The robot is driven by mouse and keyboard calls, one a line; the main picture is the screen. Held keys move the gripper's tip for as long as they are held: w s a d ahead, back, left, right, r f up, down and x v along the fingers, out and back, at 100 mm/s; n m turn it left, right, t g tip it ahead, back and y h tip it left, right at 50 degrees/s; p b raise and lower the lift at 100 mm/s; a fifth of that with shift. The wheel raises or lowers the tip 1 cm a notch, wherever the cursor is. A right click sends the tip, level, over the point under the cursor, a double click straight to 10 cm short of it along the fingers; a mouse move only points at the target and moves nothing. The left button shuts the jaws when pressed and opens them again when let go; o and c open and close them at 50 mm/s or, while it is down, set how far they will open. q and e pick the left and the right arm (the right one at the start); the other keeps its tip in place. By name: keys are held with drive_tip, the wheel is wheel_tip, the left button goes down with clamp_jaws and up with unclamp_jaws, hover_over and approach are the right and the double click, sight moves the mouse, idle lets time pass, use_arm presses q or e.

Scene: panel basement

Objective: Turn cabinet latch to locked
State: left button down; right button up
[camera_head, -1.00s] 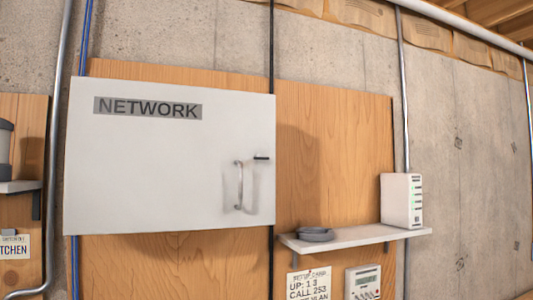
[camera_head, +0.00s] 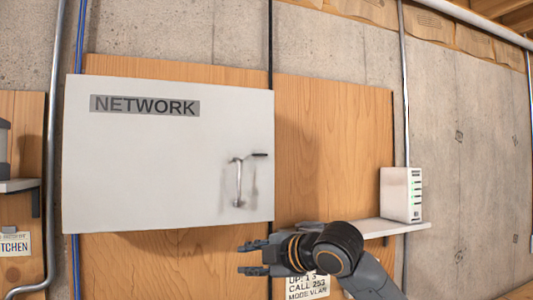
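The white cabinet (camera_head: 150,165) labelled NETWORK hangs on a wooden panel, with its door shut. A small dark latch (camera_head: 258,155) lies about horizontal at the door's right edge. A metal bar handle (camera_head: 238,182) stands upright just below and left of it. My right gripper (camera_head: 243,258) is below the cabinet's lower right corner, pointing left, apart from door and latch. Its fingers are spread with nothing between them. My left gripper is not in view.
A shelf (camera_head: 400,228) with a white network box (camera_head: 401,195) is right of the cabinet, partly behind my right arm. A sign (camera_head: 308,288) hangs below, partly covered. Conduits run down the wall. The wood right of the latch is clear.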

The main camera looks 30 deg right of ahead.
drive_tip(key=s+d+r+n+t, duration=0.1)
drive_tip(key=s+d+r, duration=0.15)
drive_tip(key=r, duration=0.35)
drive_tip(key=s+d+r+t, duration=0.1)
drive_tip(key=s+d+r, duration=0.15)
drive_tip(key=r, duration=0.45)
drive_tip(key=n+t, duration=0.2)
approach(263, 155)
drive_tip(key=w+p, duration=0.4)
drive_tip(key=w, duration=0.1)
drive_tip(key=w+a+p, duration=0.1)
drive_tip(key=w+p, duration=0.1)
drive_tip(key=shift+w+r, duration=0.15)
drive_tip(key=shift+r, duration=0.1)
drive_tip(key=shift+w+a+f, duration=0.1)
drive_tip(key=shift+w+a, duration=0.05)
drive_tip(key=shift+w, duration=0.55)
clamp_jaws()
